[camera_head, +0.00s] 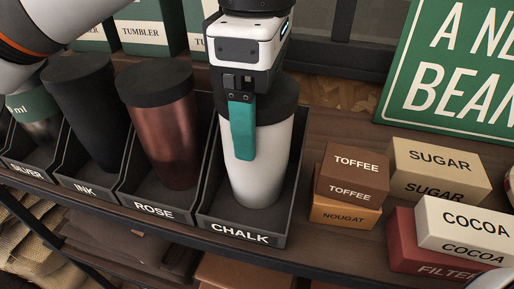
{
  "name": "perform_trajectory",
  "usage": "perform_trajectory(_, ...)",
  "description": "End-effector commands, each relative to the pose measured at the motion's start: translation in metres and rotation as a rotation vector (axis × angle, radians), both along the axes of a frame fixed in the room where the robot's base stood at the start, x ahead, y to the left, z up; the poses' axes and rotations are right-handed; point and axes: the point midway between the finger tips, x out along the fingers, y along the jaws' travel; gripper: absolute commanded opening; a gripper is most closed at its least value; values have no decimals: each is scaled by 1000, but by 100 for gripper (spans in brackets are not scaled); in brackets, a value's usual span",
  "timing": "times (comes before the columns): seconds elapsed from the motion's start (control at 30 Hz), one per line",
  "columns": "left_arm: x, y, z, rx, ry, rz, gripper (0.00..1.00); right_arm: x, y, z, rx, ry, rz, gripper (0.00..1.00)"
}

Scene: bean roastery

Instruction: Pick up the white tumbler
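The white tumbler (272,165) with a dark lid stands upright in the dark open holder (243,233) labelled CHALK. My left gripper (243,150) points down at the tumbler. One teal finger shows in front of the tumbler's lid and upper side, overlapping it in the picture. The other finger is hidden, so I cannot tell the gap between them or whether they touch the tumbler. My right gripper is not in view.
To the left, the copper tumbler (168,130), black tumbler (90,115) and silver tumbler (38,125) stand in neighbouring holders. On the right are stacked TOFFEE (352,172) and NOUGAT (343,213) boxes, then SUGAR (440,160) and COCOA (470,226) boxes. A green sign (455,75) stands behind.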

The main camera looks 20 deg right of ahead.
Motion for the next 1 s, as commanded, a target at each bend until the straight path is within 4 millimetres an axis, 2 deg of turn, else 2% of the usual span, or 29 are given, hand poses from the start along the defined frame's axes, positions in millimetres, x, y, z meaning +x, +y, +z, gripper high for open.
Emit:
perform_trajectory(0.03,0,0,0,0,0,0,67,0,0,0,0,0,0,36)
perform_trajectory(0.23,0,0,0,1,0,-1,35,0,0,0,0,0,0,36)
perform_trajectory(0.47,0,0,1,-1,-1,0,34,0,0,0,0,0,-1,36)
perform_trajectory(0.57,0,-1,8,-1,-2,0,34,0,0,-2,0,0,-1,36)
perform_trajectory(0.67,0,-1,23,-2,-3,2,34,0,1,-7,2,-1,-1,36)
perform_trajectory(0.8,0,0,55,-3,-4,4,34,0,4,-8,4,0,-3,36)
perform_trajectory(1.0,0,0,90,1,-4,3,34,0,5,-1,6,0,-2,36)
